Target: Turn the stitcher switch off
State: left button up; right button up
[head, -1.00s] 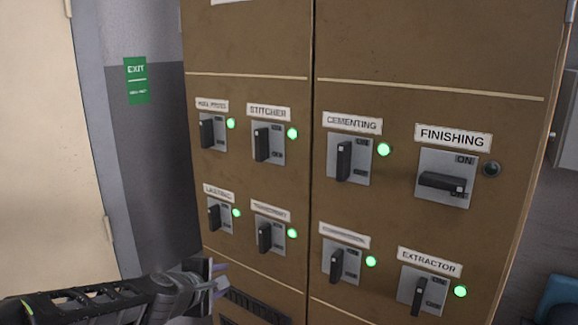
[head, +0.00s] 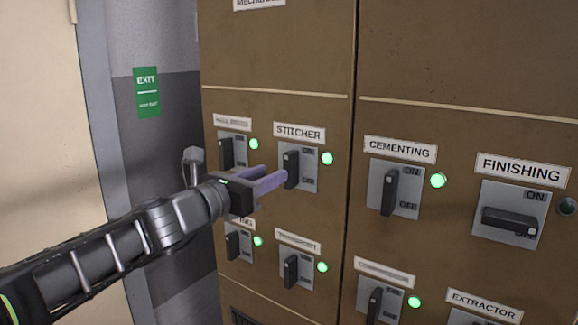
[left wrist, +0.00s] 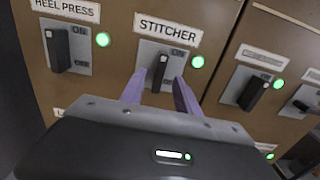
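The stitcher switch (head: 291,168) is a black lever on a grey plate under the STITCHER label (head: 299,132). Its lever stands upright, toward ON, and the green lamp (head: 327,158) beside it is lit. My left gripper (head: 272,177) is in front of this switch, its purple fingers pointing at the panel. In the left wrist view the stitcher lever (left wrist: 159,71) shows between the two spread fingers (left wrist: 159,92). The gap around the lever is open; I cannot tell how deep the fingertips reach. My right gripper is not in view.
The heel press switch (left wrist: 60,50) is close on the left and the cementing switch (head: 389,190) on the right, both upright with lit lamps. The transport switch (head: 290,270) is below. The finishing switch (head: 510,220) lies horizontal, its lamp (head: 567,206) dark.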

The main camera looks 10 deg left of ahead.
aim_at(286, 167)
pick_arm(q)
jog(key=shift+w+d, duration=0.3)
jog(key=shift+w, duration=0.1)
jog(key=p+x, duration=0.1)
jog(key=x, duration=0.5)
jog(key=shift+w, duration=0.4)
jog(key=shift+c, duration=0.4)
grip_shut()
